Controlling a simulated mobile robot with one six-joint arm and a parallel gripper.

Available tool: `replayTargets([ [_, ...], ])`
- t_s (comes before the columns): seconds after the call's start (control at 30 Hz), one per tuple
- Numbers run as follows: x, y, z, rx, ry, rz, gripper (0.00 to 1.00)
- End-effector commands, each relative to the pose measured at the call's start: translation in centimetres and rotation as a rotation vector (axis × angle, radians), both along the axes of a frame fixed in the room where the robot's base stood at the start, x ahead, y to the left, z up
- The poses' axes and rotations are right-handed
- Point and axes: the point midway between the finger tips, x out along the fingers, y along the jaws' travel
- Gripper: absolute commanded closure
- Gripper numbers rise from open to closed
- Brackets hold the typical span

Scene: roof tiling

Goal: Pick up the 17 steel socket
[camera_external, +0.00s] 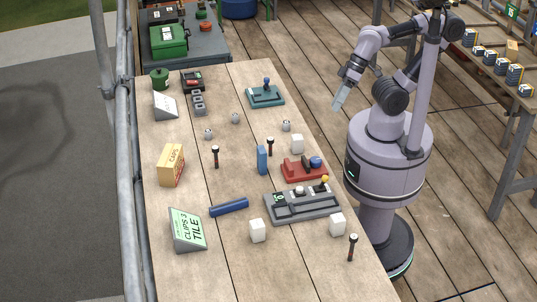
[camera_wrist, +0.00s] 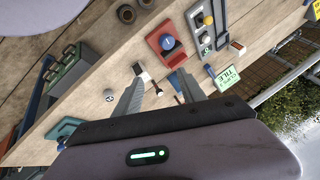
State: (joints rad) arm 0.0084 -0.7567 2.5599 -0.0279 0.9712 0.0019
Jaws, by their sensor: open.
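Small steel sockets stand on the wooden bench in the external view: one at the right (camera_external: 286,125), one in the middle (camera_external: 235,117) and one at the left (camera_external: 208,133). Their size marks are too small to read, so I cannot tell which is the 17. In the wrist view one round steel socket (camera_wrist: 109,95) shows to the left of my fingers. My gripper (camera_external: 340,97) is above and beyond the bench's right edge, apart from the sockets.
Near the sockets are a teal tray (camera_external: 266,97), a white cube (camera_external: 297,144), a red tray (camera_external: 297,171) and an upright dark-handled bolt (camera_external: 270,146). A blue block (camera_external: 262,160) and a grey tray (camera_external: 303,207) stand nearer the camera. Bare wood surrounds the sockets.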

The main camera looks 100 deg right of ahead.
Motion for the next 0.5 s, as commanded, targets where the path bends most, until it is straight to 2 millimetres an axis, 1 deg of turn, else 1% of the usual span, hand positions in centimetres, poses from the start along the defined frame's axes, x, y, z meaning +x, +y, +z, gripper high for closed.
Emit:
replayTargets([
  [0.07, 0.7, -0.3, 0.9, -0.001, 0.012, -0.017, 0.52],
  [0.13, 3.2, -1.5, 3.2, -0.002, 0.053, -0.073, 0.52],
  [0.17, 4.9, -2.3, 4.4, -0.004, 0.078, -0.109, 0.52],
  [0.2, 7.6, -3.8, 6.1, -0.007, 0.116, -0.169, 0.52],
  [0.23, 9.9, -5.2, 7.1, -0.008, 0.149, -0.219, 0.52],
  [0.27, 12.2, -6.7, 7.8, -0.010, 0.181, -0.271, 0.52],
  [0.3, 15.2, -9.0, 8.3, -0.013, 0.222, -0.339, 0.52],
  [0.37, 19.4, -12.6, 8.0, -0.018, 0.281, -0.443, 0.52],
  [0.4, 21.8, -15.1, 7.2, -0.021, 0.318, -0.508, 0.52],
  [0.47, 24.6, -18.8, 5.5, -0.026, 0.366, -0.599, 0.52],
  [0.5, 26.0, -20.9, 4.1, -0.030, 0.393, -0.651, 0.52],
])
